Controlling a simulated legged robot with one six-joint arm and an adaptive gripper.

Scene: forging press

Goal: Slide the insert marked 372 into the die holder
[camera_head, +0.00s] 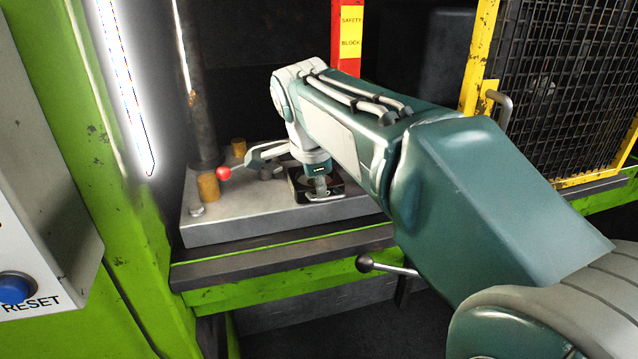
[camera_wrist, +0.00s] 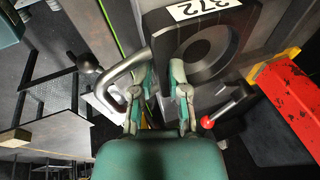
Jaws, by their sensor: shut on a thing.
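The insert marked 372 is a dark square block (camera_wrist: 160,20) with a round bore and a white number label. In the head view the insert (camera_head: 298,188) sits on the grey press plate (camera_head: 250,228), partly hidden by my gripper. A bent silver handle (camera_wrist: 122,72) is at its near side and also shows in the head view (camera_head: 325,198). My gripper (camera_wrist: 159,78) points down at this handle and is shut on it; the exact contact is partly hidden by the fingers. I cannot make out the die holder's outline apart from the plate and insert.
A lever with a red ball knob (camera_head: 223,174) stands left of the insert. Brass posts (camera_head: 208,187) and a dark column (camera_head: 197,90) are further left. A red safety block (camera_head: 348,40) stands behind. A ball-ended lever (camera_head: 366,263) projects below the plate edge.

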